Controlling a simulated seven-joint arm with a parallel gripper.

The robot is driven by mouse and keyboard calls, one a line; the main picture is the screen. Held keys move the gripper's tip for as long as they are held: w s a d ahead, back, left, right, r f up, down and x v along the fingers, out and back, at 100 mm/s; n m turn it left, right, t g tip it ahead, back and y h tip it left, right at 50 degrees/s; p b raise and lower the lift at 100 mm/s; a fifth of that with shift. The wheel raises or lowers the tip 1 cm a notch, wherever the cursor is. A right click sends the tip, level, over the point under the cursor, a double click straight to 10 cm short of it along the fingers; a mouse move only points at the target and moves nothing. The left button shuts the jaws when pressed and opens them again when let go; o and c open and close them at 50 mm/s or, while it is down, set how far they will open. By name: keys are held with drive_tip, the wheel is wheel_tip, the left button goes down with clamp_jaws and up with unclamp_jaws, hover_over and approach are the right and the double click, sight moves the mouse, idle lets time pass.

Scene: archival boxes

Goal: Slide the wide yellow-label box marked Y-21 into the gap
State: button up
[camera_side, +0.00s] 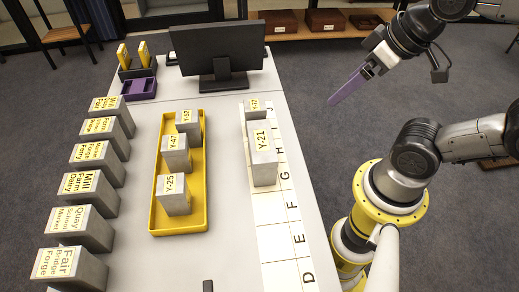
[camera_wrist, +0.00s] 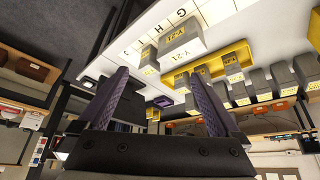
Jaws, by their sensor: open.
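The grey Y-21 box (camera_side: 263,170), with a yellow label on top, stands upright on the white lettered strip (camera_side: 283,208). It also shows in the wrist view (camera_wrist: 182,45). A smaller grey box that seems marked Y-72 (camera_side: 254,104) stands behind it on the strip. Y-21 partly hides that box and the space between them, so I cannot tell how wide any gap is. My gripper (camera_side: 336,100) has purple fingers and is up in the air, right of the table and away from every box. In the wrist view the fingers (camera_wrist: 163,75) are spread with nothing held.
A yellow tray (camera_side: 180,228) left of the strip holds several grey boxes, including Y-47 (camera_side: 175,162) and Y-25 (camera_side: 174,204). Larger labelled boxes (camera_side: 82,233) line the left edge. A monitor (camera_side: 220,50) and a purple tray (camera_side: 140,89) stand at the back. The strip's near end is clear.

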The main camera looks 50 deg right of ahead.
sight(258, 124)
idle(0.3)
